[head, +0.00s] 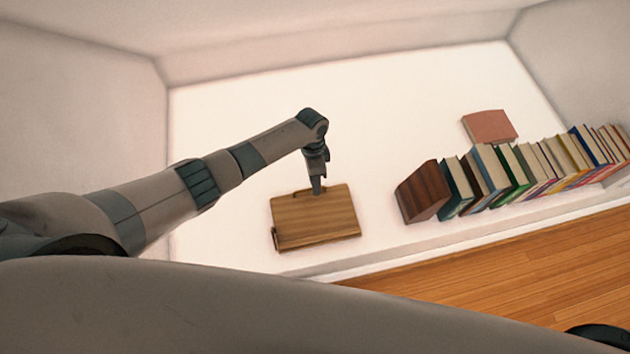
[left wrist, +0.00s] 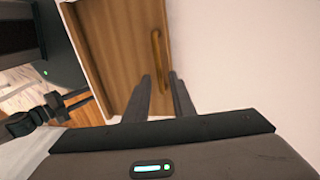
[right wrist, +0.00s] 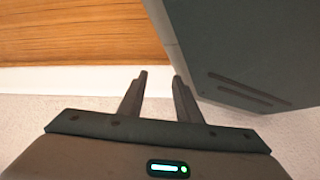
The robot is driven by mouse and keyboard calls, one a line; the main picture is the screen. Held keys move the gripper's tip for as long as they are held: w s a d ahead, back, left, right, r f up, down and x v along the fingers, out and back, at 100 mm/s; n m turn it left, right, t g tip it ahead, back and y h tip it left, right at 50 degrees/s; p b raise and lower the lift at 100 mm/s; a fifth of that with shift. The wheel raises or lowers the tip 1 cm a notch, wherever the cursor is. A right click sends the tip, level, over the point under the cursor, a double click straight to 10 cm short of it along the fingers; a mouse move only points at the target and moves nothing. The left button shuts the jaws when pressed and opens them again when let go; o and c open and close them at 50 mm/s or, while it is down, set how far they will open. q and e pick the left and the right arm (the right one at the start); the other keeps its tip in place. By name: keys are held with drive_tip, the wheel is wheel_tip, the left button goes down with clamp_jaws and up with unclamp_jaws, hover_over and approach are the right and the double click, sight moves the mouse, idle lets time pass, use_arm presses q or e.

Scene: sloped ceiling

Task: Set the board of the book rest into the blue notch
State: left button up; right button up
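The book rest's wooden board (head: 320,220) lies flat on the white surface, left of the books. A curved wooden handle (left wrist: 157,55) is near its far edge, and a small dark brown piece sits at its left edge. My left gripper (head: 316,192) points down at the handle from above. In the left wrist view its fingers (left wrist: 160,78) are apart, with the handle's near end showing between them; I cannot tell whether they touch it. My right gripper (right wrist: 160,78) is open and empty, away from the board. I cannot make out the blue notch in any view.
A pinkish book (head: 490,126) lies behind the row. White surface (head: 390,110) is clear behind the board. The wood floor (head: 500,290) is in front.

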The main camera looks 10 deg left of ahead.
use_arm(q)
clamp_jaws()
idle(0.5)
idle(0.7)
